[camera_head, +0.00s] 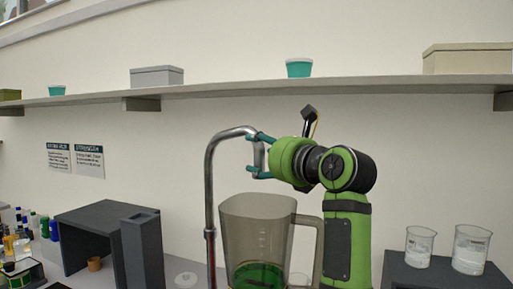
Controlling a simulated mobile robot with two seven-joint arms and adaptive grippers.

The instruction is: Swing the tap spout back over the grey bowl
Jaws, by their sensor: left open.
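The tap spout (210,170) is a tall, shiny metal pipe that rises upright and bends over to the right at its top. My left gripper (253,154) has teal fingers and is open at the bent end of the spout. One finger is above the other, and the downturned end appears between or just behind them; contact cannot be told. The spout's end is above a clear jug (257,218) holding green liquid. I cannot make out a grey bowl. My right gripper is not in view.
A long wall shelf (220,92) with boxes and tubs runs above. Two glass beakers (419,247) stand on a dark block at right. A dark open stand (88,213) and a grey upright block (142,250) are at left, beside small bottles (45,226).

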